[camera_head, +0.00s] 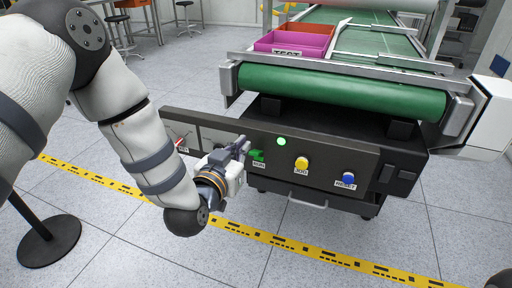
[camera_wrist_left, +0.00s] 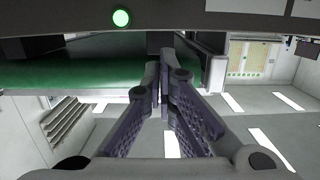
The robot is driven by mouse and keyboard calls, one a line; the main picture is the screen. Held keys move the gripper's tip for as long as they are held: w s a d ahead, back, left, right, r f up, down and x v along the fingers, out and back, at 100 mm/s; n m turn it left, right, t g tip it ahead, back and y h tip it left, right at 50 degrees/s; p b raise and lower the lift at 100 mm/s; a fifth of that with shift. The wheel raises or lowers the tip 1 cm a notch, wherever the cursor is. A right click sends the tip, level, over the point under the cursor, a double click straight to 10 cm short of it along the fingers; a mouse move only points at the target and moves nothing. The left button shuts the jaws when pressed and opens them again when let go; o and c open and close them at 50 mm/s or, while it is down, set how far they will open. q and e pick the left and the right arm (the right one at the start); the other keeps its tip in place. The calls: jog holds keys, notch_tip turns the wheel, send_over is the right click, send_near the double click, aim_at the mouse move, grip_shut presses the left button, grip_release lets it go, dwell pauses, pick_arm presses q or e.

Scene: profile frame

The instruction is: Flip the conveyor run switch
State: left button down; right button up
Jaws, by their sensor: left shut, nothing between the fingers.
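The black control panel (camera_head: 325,158) runs along the front of the conveyor. Its green run switch (camera_head: 257,155) has a RUN label under it; I cannot tell its position at this size. A round green lamp (camera_head: 281,141) glows just above and right of the switch and also shows in the left wrist view (camera_wrist_left: 121,17). My left gripper (camera_head: 243,146) is shut and empty, with its fingertips close to the left side of the switch; contact cannot be told. Its closed fingers show in the left wrist view (camera_wrist_left: 160,72), where the switch is not visible. My right gripper is not in view.
A yellow button (camera_head: 301,163) and a blue RESET button (camera_head: 348,178) sit right of the switch. The green conveyor roller (camera_head: 340,88) is above the panel, with a pink and orange tray (camera_head: 297,42) behind. A black post base (camera_head: 50,247) stands at left.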

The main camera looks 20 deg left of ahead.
pick_arm(q)
jog(key=b, duration=0.2)
send_over(256, 153)
jog(key=shift+w+f, duration=0.1)
jog(key=shift+f, duration=0.75)
jog(key=f, duration=0.2)
jog(key=shift+s+f, duration=0.25)
jog(key=shift+f, duration=0.1)
jog(key=shift+s+f, duration=0.25)
jog(key=shift+f, duration=0.1)
